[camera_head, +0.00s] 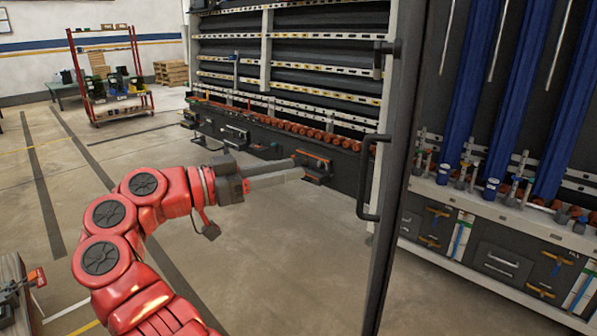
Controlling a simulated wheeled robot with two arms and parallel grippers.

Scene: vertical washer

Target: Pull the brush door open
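The brush door (393,190) is a tall, narrow dark frame at the centre right, seen nearly edge-on. Its black bar handle (365,180) sticks out from its left side. A clear gap shows in the picture between the fingertips and the handle.
Washer racks (290,70) with a row of orange parts stand behind the gripper. Blue vertical brushes (530,95) stand right of the door. A red shelf cart (108,100) is far left. The floor (270,270) below the gripper is clear.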

